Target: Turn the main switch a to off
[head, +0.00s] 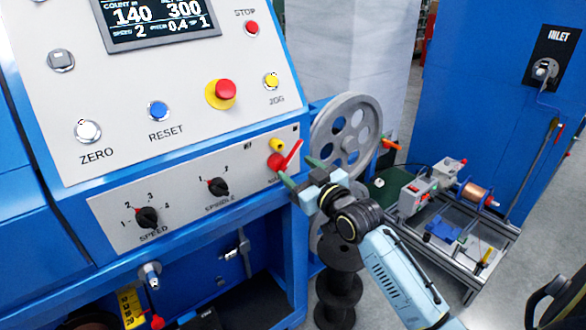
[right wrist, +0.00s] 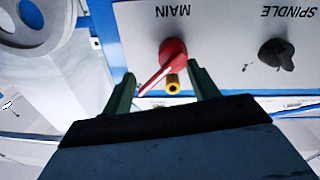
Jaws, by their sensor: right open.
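The main switch is a red knob (head: 275,161) with a slim red lever at the right end of the grey lower panel. In the head view the lever points up and right. The right wrist view shows the red knob (right wrist: 173,50) beside the upside-down label MAIN, its lever slanting down-left toward the left-hand finger. A small yellow part (right wrist: 173,84) sits by the knob. My right gripper (head: 299,172) is open close in front of the switch. Its fingers (right wrist: 164,90) stand either side of the lever's line; contact is unclear. My left gripper is not in view.
The spindle knob (head: 218,187) and speed knob (head: 147,217) sit left on the same panel. A red-and-yellow stop button (head: 221,93) is above. A grey pulley wheel (head: 348,135) stands just right of the switch, close to my right arm. A winding bench (head: 450,235) stands farther right.

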